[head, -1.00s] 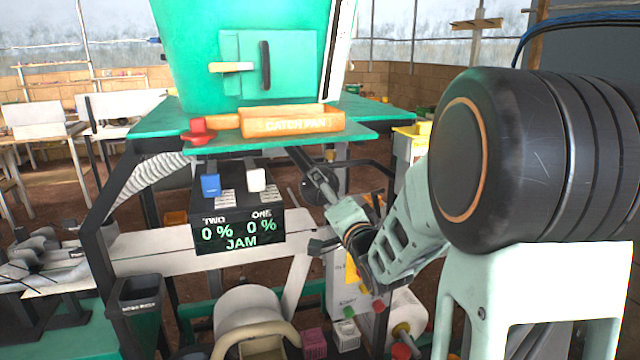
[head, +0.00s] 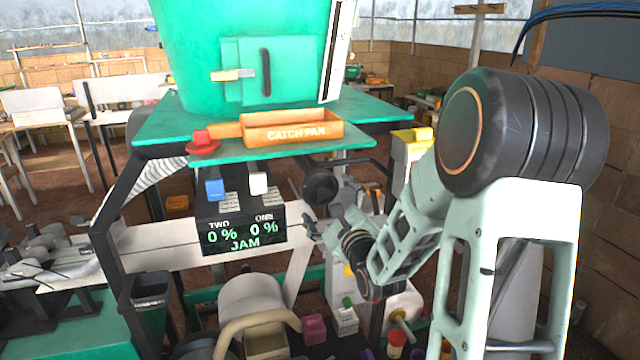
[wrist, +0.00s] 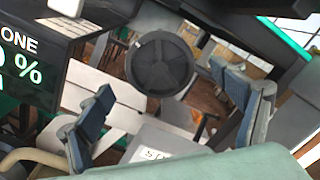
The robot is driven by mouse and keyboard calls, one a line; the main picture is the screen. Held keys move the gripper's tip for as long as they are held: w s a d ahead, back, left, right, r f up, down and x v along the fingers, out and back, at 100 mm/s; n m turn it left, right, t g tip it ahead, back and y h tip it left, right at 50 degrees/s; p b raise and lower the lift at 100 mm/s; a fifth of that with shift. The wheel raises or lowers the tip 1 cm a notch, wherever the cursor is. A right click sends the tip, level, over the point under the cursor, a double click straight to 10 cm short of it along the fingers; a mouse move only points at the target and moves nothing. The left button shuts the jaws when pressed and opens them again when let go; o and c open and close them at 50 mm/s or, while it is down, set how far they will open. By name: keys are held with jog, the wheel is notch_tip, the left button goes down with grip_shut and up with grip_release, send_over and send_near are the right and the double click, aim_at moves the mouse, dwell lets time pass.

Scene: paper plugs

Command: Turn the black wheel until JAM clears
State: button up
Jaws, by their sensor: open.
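The black wheel (head: 320,186) is a round disc under the green machine's table, right of the display. In the wrist view the wheel (wrist: 160,63) faces me, between and beyond my two fingers. My gripper (head: 330,212) is just below and right of the wheel in the head view; it also shows in the wrist view (wrist: 162,84). It is open and empty, with no visible contact with the wheel. The display (head: 243,231) reads TWO 0 %, ONE 0 % and JAM. In the wrist view the display (wrist: 30,60) is cut off by the left edge.
A blue switch (head: 215,187) and a white switch (head: 258,183) sit above the display. The orange catch pan (head: 293,134) and a red button (head: 202,138) are on the green table above. Black frame bars pass close to the wheel. A white box (wrist: 165,140) stands below it.

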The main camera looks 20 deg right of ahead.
aim_at(321, 191)
jog(key=shift+m, duration=0.6)
jog(key=shift+w, duration=0.1)
jog(key=shift+w+a+b, duration=0.1)
jog(key=shift+w+b, duration=0.2)
jog(key=shift+w, duration=1.6)
jog(key=c, duration=1.2)
jog(key=shift+o, duration=0.2)
